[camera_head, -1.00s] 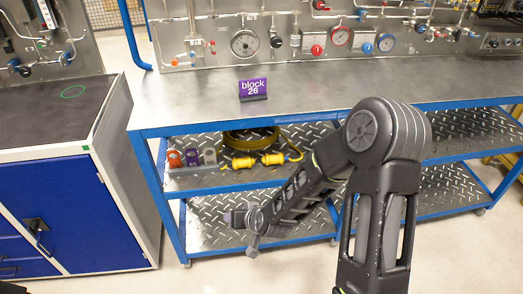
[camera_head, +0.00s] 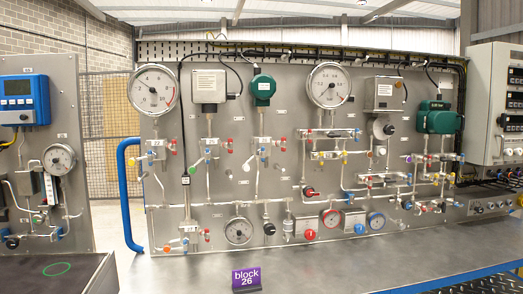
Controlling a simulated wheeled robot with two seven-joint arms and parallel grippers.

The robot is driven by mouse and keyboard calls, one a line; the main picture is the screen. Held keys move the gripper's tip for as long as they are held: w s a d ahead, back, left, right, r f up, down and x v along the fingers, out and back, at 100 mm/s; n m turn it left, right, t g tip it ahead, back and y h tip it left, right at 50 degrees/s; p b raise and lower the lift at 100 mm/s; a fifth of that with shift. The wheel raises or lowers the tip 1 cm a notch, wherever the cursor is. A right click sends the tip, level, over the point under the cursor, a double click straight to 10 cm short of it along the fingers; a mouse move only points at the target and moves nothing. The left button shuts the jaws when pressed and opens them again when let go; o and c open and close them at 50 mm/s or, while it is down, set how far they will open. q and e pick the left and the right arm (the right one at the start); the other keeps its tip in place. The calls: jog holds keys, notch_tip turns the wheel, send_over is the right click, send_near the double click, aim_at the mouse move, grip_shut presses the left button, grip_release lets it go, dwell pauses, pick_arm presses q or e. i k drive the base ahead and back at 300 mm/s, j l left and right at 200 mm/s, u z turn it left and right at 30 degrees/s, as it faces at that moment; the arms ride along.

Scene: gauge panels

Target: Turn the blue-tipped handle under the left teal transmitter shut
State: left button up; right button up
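The left teal transmitter (camera_head: 263,90) is mounted high on the panel, left of centre. A pipe runs down from it to a small valve manifold (camera_head: 263,142) with red tips on its right side. A pale handle (camera_head: 247,163) slants down to the left below this manifold. Small bluish parts show close by, but the blue-tipped handle is too small to make out surely, as is its angle. A second, larger teal transmitter (camera_head: 438,118) is at the far right. Neither of my grippers is in view.
The metal bench top (camera_head: 330,267) runs along below the panel, with a purple "block 26" sign (camera_head: 247,279) on it. A blue upright rail (camera_head: 125,195) stands at the panel's left edge. Large gauges (camera_head: 153,89) and neighbouring valve handles crowd the panel.

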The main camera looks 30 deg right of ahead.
aim_at(262, 153)
jog(key=i+l, duration=0.1)
jog(key=i, duration=0.3)
jog(key=z, duration=2.15)
